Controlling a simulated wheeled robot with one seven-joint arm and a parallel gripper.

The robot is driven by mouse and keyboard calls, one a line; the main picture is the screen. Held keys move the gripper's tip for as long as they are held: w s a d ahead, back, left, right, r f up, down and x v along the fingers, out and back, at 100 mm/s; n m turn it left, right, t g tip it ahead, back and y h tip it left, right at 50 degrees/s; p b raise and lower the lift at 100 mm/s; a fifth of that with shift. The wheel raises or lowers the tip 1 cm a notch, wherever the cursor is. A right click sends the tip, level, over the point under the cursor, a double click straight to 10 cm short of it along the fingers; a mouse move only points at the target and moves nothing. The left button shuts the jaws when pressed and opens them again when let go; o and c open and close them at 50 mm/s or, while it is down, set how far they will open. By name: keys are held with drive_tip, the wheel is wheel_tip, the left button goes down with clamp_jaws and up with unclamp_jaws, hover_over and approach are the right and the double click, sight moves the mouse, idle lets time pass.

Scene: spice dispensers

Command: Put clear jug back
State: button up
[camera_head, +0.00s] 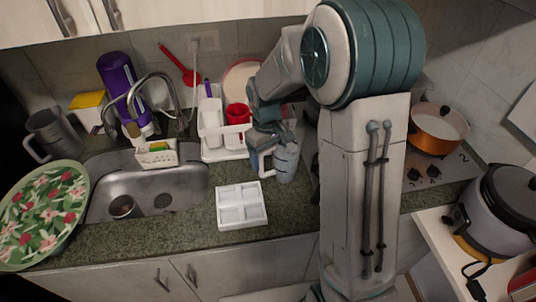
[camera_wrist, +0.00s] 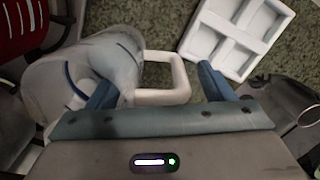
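A pale, greyish see-through jug (camera_head: 287,163) stands on the counter below my gripper (camera_head: 266,138), right of the white four-part tray (camera_head: 241,222). In the wrist view the jug (camera_wrist: 70,85) is at the left and its white loop handle (camera_wrist: 178,72) reaches to the right. My gripper (camera_wrist: 157,88) is open, with the two blue fingers apart and part of the handle between them. I cannot tell whether a finger touches the jug. A grey jug (camera_head: 50,130) stands left of the sink.
A sink (camera_head: 185,190) lies left of the tray. A white rack (camera_head: 211,128) with a red cup (camera_head: 238,113) stands behind. A floral plate (camera_head: 40,205) is at far left. An orange pot (camera_head: 437,138) sits on the hob at right. The front counter strip is clear.

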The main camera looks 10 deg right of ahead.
drive_tip(key=r, duration=0.7)
drive_tip(key=r+b, duration=0.1)
drive_tip(key=r, duration=0.3)
drive_tip(key=shift+w+a+r, duration=0.1)
drive_tip(key=shift+w+a, duration=0.05)
drive_tip(key=shift+w, duration=0.15)
drive_tip(key=shift+s+r, duration=0.15)
drive_tip(key=shift+r, duration=0.4)
drive_tip(key=s+d+m+t, duration=0.2)
drive_tip(key=s+m, duration=0.1)
drive_tip(key=s, duration=0.7)
drive_tip(key=s+d+m+t, duration=0.2)
drive_tip(key=s+d, duration=0.1)
drive_tip(key=s, duration=0.7)
drive_tip(key=shift+m, duration=0.4)
drive_tip(key=shift+r, duration=0.1)
drive_tip(key=shift+c, duration=0.2)
